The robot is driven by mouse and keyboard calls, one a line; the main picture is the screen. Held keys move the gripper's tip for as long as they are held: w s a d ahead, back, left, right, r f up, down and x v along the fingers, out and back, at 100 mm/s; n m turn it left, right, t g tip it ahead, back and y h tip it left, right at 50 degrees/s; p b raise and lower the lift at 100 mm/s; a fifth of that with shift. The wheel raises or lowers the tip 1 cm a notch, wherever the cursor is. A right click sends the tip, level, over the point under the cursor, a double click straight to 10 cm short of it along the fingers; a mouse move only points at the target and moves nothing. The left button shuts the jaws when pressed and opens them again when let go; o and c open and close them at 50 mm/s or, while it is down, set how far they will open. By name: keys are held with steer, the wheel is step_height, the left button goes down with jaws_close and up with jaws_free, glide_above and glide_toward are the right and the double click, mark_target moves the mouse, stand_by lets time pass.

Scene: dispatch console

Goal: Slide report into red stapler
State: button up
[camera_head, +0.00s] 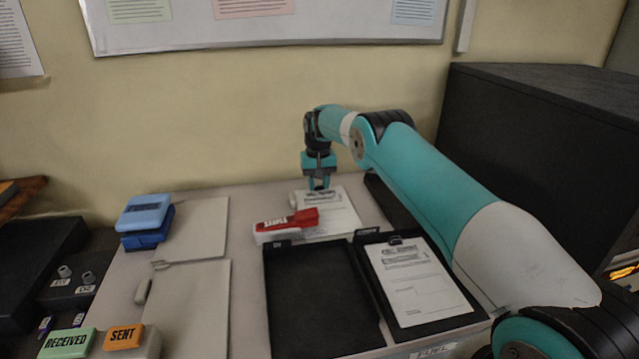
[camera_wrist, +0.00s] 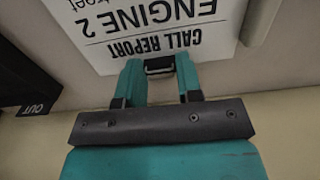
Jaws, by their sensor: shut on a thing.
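The report (camera_head: 340,213) is a white printed sheet lying on the desk at the back, just behind and right of the red stapler. The wrist view shows the report (camera_wrist: 135,28) headed "CALL REPORT ENGINE 2". My gripper (camera_head: 319,188) is at its far edge, and in the wrist view my gripper (camera_wrist: 158,70) is shut on a dark piece at that edge. The red stapler (camera_head: 290,220) has a red top with lettering and a white base. It lies close to the report's left side; whether the sheet is between its jaws I cannot tell.
A black tray (camera_head: 312,338) and a clipboard (camera_head: 418,284) with a sheet lie in front. A dark tray marked OUT (camera_wrist: 22,82) is beside the report. Blue stamp-like items (camera_head: 146,218) stand left. A large black cabinet (camera_head: 545,130) bounds the right; a wall is close behind.

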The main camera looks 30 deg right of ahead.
steer(key=shift+a, duration=0.15)
steer(key=o, duration=1)
steer(key=shift+a, duration=0.1)
steer(key=o, duration=0.6)
steer(key=shift+r, duration=0.1)
steer(key=shift+r+p, duration=2.1)
steer(key=shift+r, duration=1.3)
